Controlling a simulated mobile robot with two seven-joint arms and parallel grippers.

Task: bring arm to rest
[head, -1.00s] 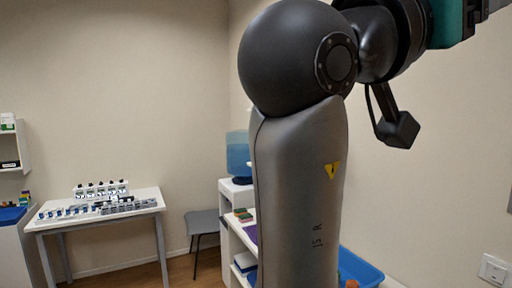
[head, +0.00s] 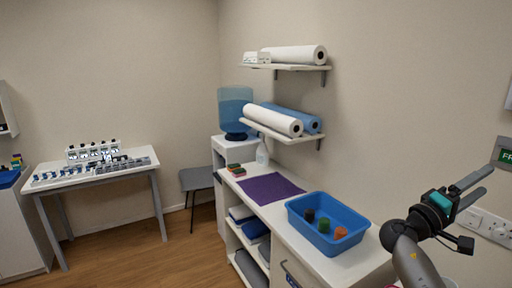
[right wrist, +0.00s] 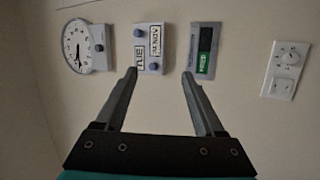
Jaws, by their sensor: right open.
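My right gripper (head: 474,187) is at the right of the head view, raised at the right end of the counter with its fingers pointing up and to the right. It is open, with nothing between its fingers. In the right wrist view the two fingers (right wrist: 160,88) stand apart in front of a wall. My right forearm shows below it at the lower right corner of the head view. My left gripper is not in view.
A blue bin (head: 345,243) with several small items stands on the white counter (head: 265,212), beside a purple mat (head: 268,188). Shelves with paper rolls (head: 292,54) hang above. Open floor lies left.

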